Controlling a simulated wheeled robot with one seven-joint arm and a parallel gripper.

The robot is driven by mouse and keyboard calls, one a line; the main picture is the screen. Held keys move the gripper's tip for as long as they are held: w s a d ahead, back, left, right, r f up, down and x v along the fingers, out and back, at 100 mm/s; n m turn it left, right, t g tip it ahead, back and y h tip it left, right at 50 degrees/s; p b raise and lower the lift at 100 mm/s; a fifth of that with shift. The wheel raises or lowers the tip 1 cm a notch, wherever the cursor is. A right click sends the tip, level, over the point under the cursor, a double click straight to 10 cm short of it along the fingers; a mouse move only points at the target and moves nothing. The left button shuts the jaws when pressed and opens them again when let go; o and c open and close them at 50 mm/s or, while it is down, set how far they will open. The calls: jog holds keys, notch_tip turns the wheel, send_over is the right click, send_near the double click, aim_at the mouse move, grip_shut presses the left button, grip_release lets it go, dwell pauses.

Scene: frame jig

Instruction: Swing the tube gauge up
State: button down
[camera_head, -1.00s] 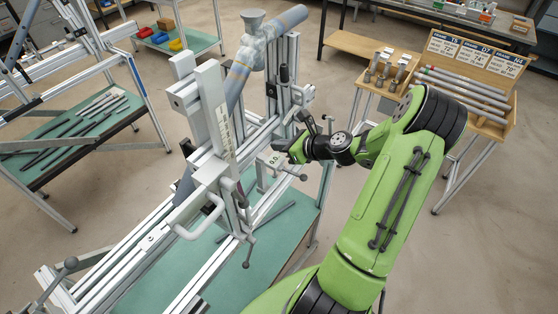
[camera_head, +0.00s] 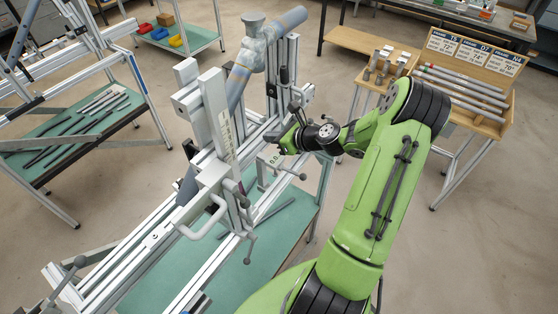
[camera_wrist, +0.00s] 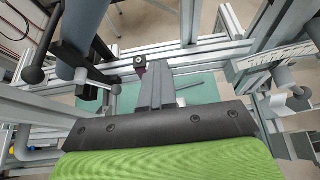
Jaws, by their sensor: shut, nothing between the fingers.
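A frame jig of light aluminium profiles holds a blue-grey tube (camera_head: 238,85), which shows large at the upper left of the wrist view (camera_wrist: 82,35). My gripper (camera_head: 275,139) is shut and empty beside the jig's right side, above the readout. In the wrist view, its narrow grey fingers (camera_wrist: 157,70) point toward a rail. Whether they touch anything is unclear.
An upright with a scale (camera_head: 225,130) and a grey handle (camera_head: 203,220) stand left of my gripper. Jig posts (camera_head: 287,70) rise close behind it. A green-topped bench (camera_head: 170,265) is below. A wooden rack of tubes (camera_head: 465,95) stands at right, with open floor between.

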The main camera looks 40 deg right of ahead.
jog(key=shift+w+a+r, duration=0.15)
jog(key=shift+w+a, duration=0.05)
jog(key=shift+w, duration=0.35)
jog(key=shift+w+a+r, duration=0.1)
jog(key=shift+w+a, duration=0.1)
jog(key=shift+w, duration=0.3)
jog(key=shift+w+a+r, duration=0.1)
jog(key=shift+w+a, duration=0.1)
jog(key=shift+w, duration=0.4)
jog(key=shift+w+a+r, duration=0.1)
jog(key=shift+w+a, duration=0.1)
jog(key=shift+w, duration=0.35)
jog(key=shift+w+a+f, duration=0.1)
jog(key=shift+w+a, duration=0.1)
jog(key=shift+w, duration=0.35)
jog(key=shift+w+a, duration=0.2)
jog(key=shift+w, duration=0.35)
